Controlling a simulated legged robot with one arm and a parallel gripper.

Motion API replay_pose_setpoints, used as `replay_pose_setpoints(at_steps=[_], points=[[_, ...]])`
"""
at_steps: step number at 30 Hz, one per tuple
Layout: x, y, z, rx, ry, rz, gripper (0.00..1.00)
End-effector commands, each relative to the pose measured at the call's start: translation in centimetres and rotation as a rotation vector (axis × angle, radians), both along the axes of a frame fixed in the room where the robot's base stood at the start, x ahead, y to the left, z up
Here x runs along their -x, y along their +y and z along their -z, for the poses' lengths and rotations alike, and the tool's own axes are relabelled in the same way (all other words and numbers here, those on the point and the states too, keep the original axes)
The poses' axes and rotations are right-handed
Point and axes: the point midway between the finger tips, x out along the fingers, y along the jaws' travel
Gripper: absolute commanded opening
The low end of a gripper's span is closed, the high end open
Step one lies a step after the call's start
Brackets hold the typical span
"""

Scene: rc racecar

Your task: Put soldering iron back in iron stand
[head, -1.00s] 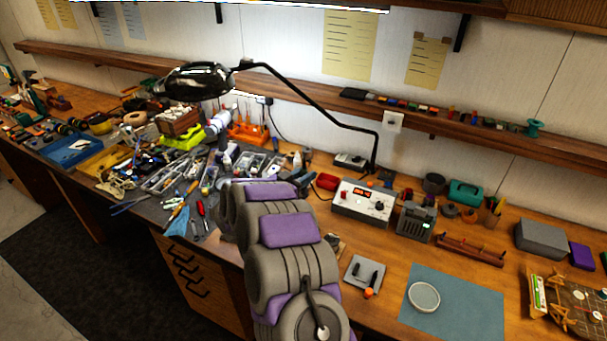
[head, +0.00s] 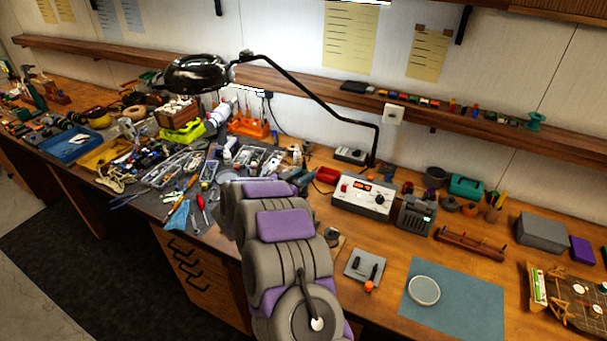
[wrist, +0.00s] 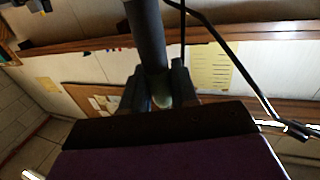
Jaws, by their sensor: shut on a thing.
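In the wrist view, my gripper (wrist: 158,92) is shut on a dark grey rod-shaped handle (wrist: 149,38), which I take to be the soldering iron. The handle runs up out of the picture, and a dull greenish end shows between the fingers. Its tip is not in view. In the head view, my arm hides most of the gripper and the held iron. I cannot clearly make out the iron stand; a small round object (head: 333,238) beside my arm is partly hidden and could be part of it.
A white soldering station (head: 362,197) and a grey box (head: 416,215) stand right of my arm. A black lamp arm (head: 325,105) arches above. Tools crowd the bench on the left. A blue mat (head: 470,305) with a round dish (head: 424,291) lies at right.

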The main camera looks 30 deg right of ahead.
Motion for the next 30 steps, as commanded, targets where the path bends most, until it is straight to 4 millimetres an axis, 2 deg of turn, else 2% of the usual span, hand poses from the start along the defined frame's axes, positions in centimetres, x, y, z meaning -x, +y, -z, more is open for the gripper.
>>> replay_pose_setpoints(at_steps=[30], points=[[0.0,0.0,2.8,0.000,0.000,0.000,0.02]])
